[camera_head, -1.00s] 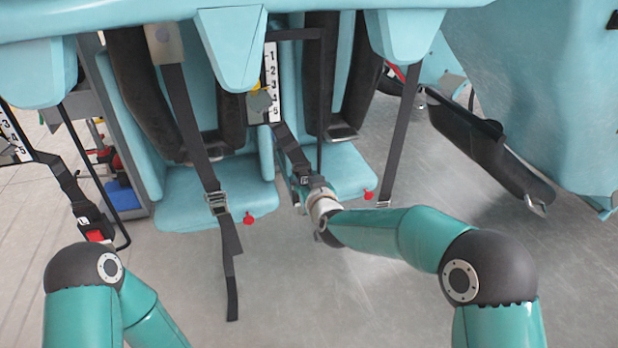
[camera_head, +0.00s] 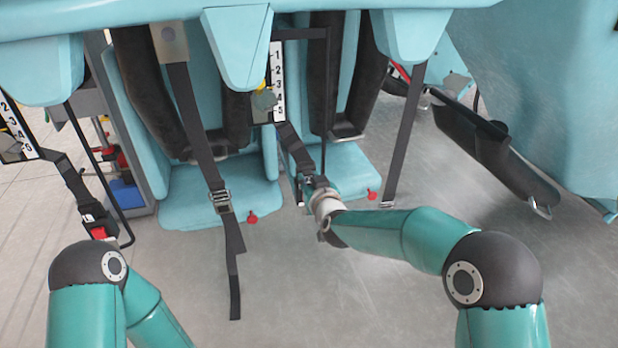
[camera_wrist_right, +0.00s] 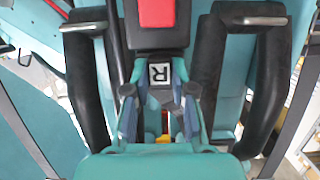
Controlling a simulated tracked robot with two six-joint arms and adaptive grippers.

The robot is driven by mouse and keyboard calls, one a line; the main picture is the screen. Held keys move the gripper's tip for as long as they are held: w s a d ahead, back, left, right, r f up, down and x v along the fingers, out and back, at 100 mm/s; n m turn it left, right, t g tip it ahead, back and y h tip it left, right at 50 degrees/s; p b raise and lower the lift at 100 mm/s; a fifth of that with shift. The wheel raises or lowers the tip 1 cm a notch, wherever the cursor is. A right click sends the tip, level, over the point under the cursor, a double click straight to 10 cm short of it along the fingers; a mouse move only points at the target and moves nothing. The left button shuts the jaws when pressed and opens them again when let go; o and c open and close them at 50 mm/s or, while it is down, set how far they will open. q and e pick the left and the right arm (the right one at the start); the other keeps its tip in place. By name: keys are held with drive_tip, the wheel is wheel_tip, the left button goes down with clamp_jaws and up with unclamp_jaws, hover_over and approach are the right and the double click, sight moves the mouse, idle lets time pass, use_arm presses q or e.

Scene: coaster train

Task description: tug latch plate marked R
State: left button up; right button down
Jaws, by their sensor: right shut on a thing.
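The latch plate marked R (camera_wrist_right: 160,74) shows in the right wrist view as a light tab with a black R, just below a dark buckle with a red button (camera_wrist_right: 157,13). My right gripper (camera_wrist_right: 160,112) is shut on the latch plate, with one finger on each side of it. In the head view the right gripper (camera_head: 318,187) is at the lower end of a dark strap (camera_head: 293,147), in front of the right seat; the plate is hidden there. I cannot tell whether the plate sits in the buckle. My left gripper is out of view.
Teal seats (camera_head: 218,197) with dark padded restraints (camera_head: 155,95) stand ahead. A loose strap (camera_head: 235,280) hangs from the left seat, another strap (camera_head: 405,135) at the right. Red knobs (camera_head: 252,217) stick out. A buckle marked L (camera_head: 99,231) is at the left.

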drive_tip(key=shift+s, duration=0.15)
drive_tip(key=shift+a+r, duration=0.1)
drive_tip(key=shift+r, duration=0.05)
idle(0.5)
drive_tip(key=c, duration=0.9)
unclamp_jaws()
drive_tip(key=shift+r, duration=0.1)
drive_tip(key=shift+s, duration=0.2)
